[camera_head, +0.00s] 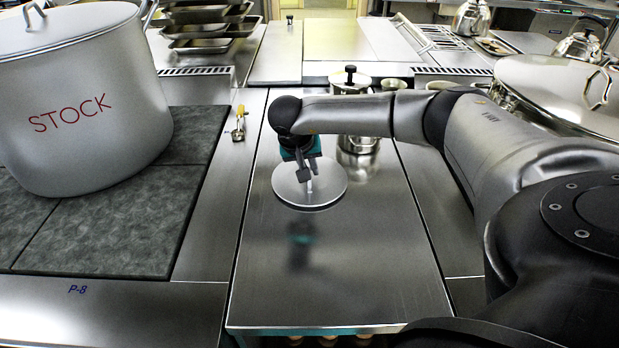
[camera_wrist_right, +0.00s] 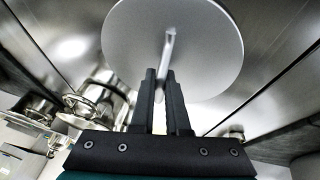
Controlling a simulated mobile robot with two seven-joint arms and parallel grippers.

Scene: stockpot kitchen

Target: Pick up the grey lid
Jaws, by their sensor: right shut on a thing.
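The grey lid (camera_head: 328,192) is a flat round disc with an upright handle, above or on the steel counter in the middle of the head view. My right gripper (camera_head: 306,174) points down at the lid and is shut on its handle. In the right wrist view the lid (camera_wrist_right: 128,38) fills the upper middle, and the fingers of my right gripper (camera_wrist_right: 167,92) close around the thin handle. I cannot tell whether the lid touches the counter. My left gripper is not in view.
A large pot marked STOCK (camera_head: 70,120) stands on dark plates at the left. A small pot (camera_head: 350,82) with a black knob stands behind my right arm. A large lidded pot (camera_head: 560,90) is at the right. The steel counter (camera_head: 340,270) in front is clear.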

